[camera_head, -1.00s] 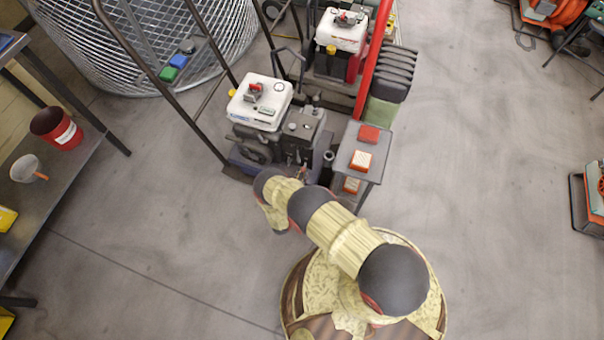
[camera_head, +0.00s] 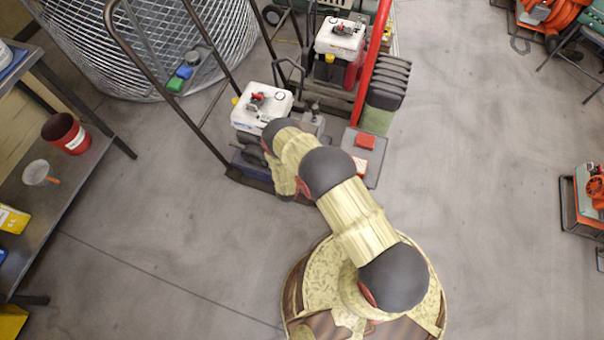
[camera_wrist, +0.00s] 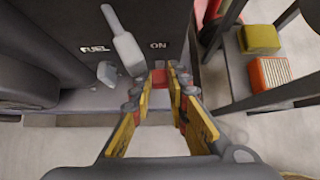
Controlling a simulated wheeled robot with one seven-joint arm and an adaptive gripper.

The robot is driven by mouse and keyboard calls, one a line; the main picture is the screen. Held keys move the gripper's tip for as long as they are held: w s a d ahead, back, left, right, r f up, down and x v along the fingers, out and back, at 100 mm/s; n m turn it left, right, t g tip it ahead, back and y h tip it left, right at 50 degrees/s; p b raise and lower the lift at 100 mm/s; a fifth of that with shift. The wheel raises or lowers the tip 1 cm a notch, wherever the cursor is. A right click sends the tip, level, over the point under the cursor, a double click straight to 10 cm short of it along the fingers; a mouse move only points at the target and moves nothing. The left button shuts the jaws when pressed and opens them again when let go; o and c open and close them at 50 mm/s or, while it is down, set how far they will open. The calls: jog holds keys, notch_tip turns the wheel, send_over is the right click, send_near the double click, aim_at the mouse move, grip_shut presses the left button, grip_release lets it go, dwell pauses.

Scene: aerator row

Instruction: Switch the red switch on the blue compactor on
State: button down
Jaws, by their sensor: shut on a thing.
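The blue compactor (camera_head: 240,160) stands ahead of my base in the head view, with a blue base, a white tank and a dark engine. My arm covers part of it and hides my gripper there. In the wrist view its dark panel (camera_wrist: 60,32) bears the words FUEL and ON, with a grey lever between them. My gripper (camera_wrist: 170,74) is at the panel just below the ON label. Its yellow fingers are closed in on the red switch (camera_wrist: 159,64), of which only a little red shows between the tips. I cannot tell the switch's position clearly.
A second white-tanked machine (camera_head: 340,37) with a red bar stands behind. A grey stand (camera_head: 374,170) with red and orange blocks is close on the right. A shelf (camera_head: 95,160) is at left, a wire basket (camera_head: 150,45) behind.

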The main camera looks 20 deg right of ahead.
jog(key=shift+w+r+g, duration=0.1)
jog(key=shift+g, duration=0.3)
jog(key=c, duration=1.8)
grip_release()
jog(key=shift+o, duration=0.4)
jog(key=shift+r, duration=0.1)
jog(key=v, duration=1.1)
jog(key=shift+s+r, duration=0.3)
jog(key=shift+s, duration=0.05)
jog(key=shift+d, duration=0.1)
